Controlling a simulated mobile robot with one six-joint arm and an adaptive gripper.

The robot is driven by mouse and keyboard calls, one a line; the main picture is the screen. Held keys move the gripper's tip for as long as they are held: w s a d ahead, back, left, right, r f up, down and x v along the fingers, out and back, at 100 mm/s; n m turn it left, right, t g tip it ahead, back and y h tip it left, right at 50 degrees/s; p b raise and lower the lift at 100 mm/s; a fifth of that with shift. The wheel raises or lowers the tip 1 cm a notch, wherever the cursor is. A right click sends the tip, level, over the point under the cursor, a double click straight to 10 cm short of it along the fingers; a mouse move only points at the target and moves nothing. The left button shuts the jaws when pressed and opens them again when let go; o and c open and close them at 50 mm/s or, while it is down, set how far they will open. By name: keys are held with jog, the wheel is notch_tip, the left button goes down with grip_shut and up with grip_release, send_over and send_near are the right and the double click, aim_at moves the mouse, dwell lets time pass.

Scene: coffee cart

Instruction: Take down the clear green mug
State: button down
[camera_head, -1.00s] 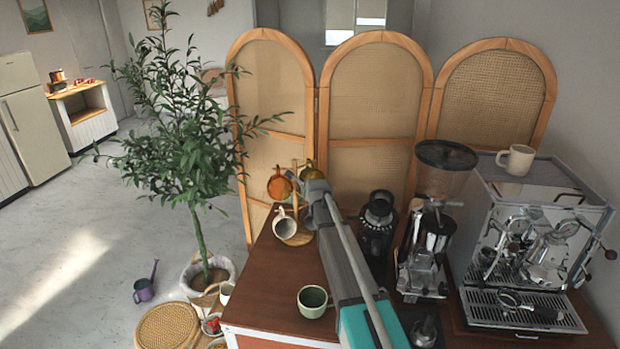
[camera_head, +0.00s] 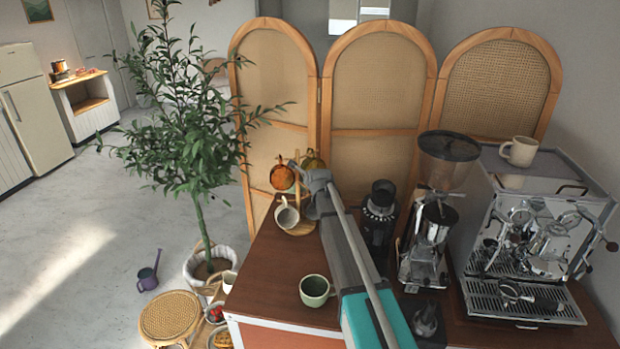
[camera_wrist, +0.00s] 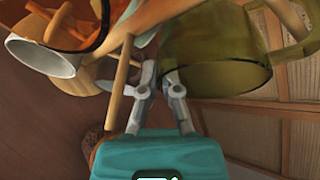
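The clear green mug (camera_head: 313,161) hangs high on a wooden mug tree (camera_head: 301,229), partly hidden behind my gripper in the head view. It shows large and see-through at the upper middle of the wrist view (camera_wrist: 212,52), with its handle loop on the right. My gripper (camera_wrist: 159,78) is just below and left of the mug's body. Its two fingers stand apart, with a narrow gap and nothing seen between them. A wooden peg (camera_wrist: 120,85) is close to the left finger.
An amber mug (camera_head: 282,177) and a white mug (camera_head: 287,216) hang left of my gripper. A rattan screen (camera_head: 375,90) is close behind. A grinder (camera_head: 427,240) and espresso machine (camera_head: 540,240) stand right.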

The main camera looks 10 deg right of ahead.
jog(key=shift+r, duration=0.2)
jog(key=shift+w+r+p, duration=0.1)
jog(key=shift+r+p, duration=0.4)
jog(key=shift+p, duration=0.15)
jog(key=w+d, duration=0.2)
jog(key=d, duration=0.3)
jog(key=shift+w+f, duration=0.25)
jog(key=shift+w, duration=0.15)
jog(key=s+d+f+b, duration=0.1)
jog(key=s+f+b, duration=0.1)
jog(key=s, duration=1.4)
jog(key=shift+s+b, duration=0.2)
jog(key=shift+b, duration=0.15)
